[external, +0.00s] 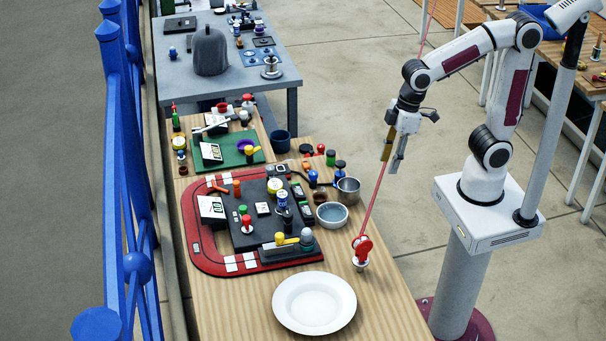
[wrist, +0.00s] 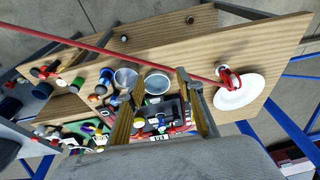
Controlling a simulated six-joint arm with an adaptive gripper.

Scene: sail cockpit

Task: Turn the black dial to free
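A dark grey control panel (external: 236,238) lies on a red board (external: 190,222) on the wooden table. It carries several small controls, among them a red knob (external: 247,222), a yellow lever (external: 285,240) and a dark upright knob (external: 287,218). I cannot tell for sure which control is the black dial, and its markings are too small to read. My gripper (external: 392,157) hangs in the air right of the table, well apart from the panel. It is open and empty. In the wrist view its two fingers (wrist: 158,84) stand apart, with the panel (wrist: 172,108) far beyond and partly hidden.
A white plate (external: 314,303), a blue-grey bowl (external: 332,214) and a metal pot (external: 347,190) stand near the panel. A red rope (external: 372,205) rises from a red block (external: 362,250) close by my gripper. A blue railing (external: 125,150) runs along the left.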

